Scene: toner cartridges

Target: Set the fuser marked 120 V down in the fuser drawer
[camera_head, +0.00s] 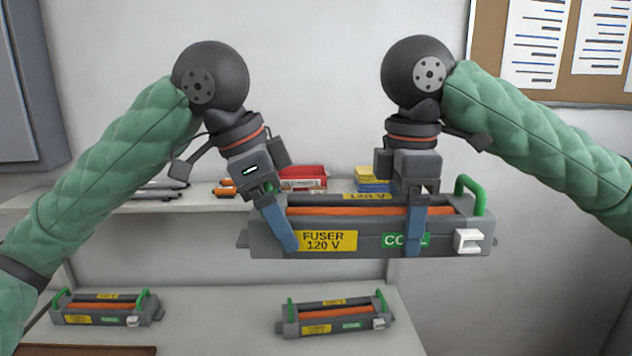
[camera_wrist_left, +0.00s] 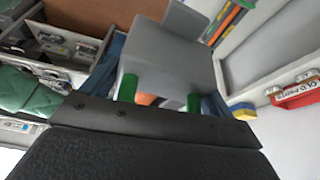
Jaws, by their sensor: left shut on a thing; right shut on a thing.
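The fuser marked 120 V (camera_head: 345,243) is a long grey unit with an orange roller, yellow label, green "COOL" tag and green handle. It is held up in the air, roughly level, in the middle of the head view. My left gripper (camera_head: 285,232) is tilted and shut on its left part, next to the yellow label. My right gripper (camera_head: 413,238) points down, shut on its right part over the tag. In the left wrist view a grey body (camera_wrist_left: 165,50), seemingly the fuser, lies between the blue fingers. I cannot identify the fuser drawer for certain.
Two similar fusers, left (camera_head: 105,312) and right (camera_head: 335,318), lie on the lower surface. A shelf (camera_head: 150,205) behind holds red and yellow boxes. A brown panel (camera_head: 105,351) shows at bottom left. The wrist view shows a brown-floored open compartment (camera_wrist_left: 85,14) and a red labelled bin (camera_wrist_left: 297,92).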

